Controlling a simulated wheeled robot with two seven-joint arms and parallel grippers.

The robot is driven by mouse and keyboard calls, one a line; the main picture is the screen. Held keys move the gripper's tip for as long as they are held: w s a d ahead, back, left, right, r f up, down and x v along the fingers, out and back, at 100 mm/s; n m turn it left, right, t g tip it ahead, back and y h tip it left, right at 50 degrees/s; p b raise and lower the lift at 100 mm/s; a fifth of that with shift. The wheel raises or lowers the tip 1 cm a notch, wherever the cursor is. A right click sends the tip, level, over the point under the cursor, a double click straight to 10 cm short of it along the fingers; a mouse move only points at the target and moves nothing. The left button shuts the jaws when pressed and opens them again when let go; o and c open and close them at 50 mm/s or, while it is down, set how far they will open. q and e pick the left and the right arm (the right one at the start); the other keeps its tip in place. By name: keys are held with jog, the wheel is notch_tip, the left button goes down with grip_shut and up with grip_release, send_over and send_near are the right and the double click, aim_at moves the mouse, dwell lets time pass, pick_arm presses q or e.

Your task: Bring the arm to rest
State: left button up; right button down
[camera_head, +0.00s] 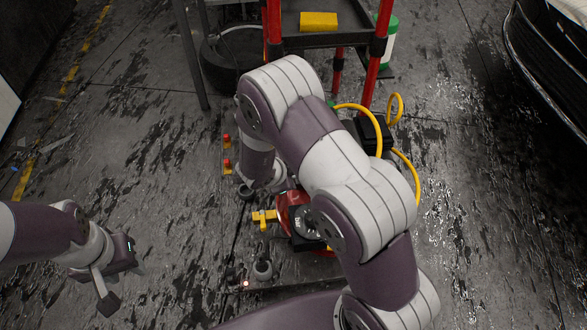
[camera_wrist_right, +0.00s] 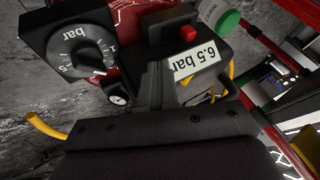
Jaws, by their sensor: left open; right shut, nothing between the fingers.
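My right arm (camera_head: 345,160) reaches up the middle of the head view and bends down at its far end, above a red compressor (camera_head: 290,205) on the floor. In the right wrist view, my right gripper (camera_wrist_right: 157,80) is shut and empty, in front of the compressor's black control box; I cannot tell whether it touches the box. A dial (camera_wrist_right: 83,52) marked bar, a red button (camera_wrist_right: 188,33) and a 6.5 bar label (camera_wrist_right: 195,62) show there. My left gripper (camera_head: 124,284) is open and empty above the floor at lower left.
A cart with red posts and a dark shelf (camera_head: 345,40) stands at the top, a yellow block (camera_head: 318,22) on it. A tire (camera_head: 235,55) lies beside it. Yellow hose (camera_head: 405,175) loops right of the compressor. A vehicle (camera_head: 545,60) is at upper right. Left floor is mostly clear.

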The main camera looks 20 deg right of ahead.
jog(key=shift+s+a+r, duration=0.1)
jog(key=shift+r, duration=0.1)
dwell(0.4)
jog(key=s+a+n+y, duration=0.3)
jog(key=a+n+y, duration=0.2)
jog(key=a+n, duration=0.2)
jog(key=s+d+r+n+g+y, duration=0.1)
jog(key=s+r+n+g, duration=0.1)
jog(key=s+r+n, duration=0.4)
jog(key=s+d+r+n+g, duration=0.2)
jog(key=s+r+n, duration=0.2)
jog(key=s+n, duration=0.35)
notch_tip(320, 180, up, 40)
jog(key=d+t+p, duration=0.1)
jog(key=d+p, duration=0.1)
jog(key=p, duration=3.5)
jog(key=shift+s+r+m, duration=0.2)
jog(key=shift+s+m, duration=0.1)
jog(key=shift+m, duration=0.05)
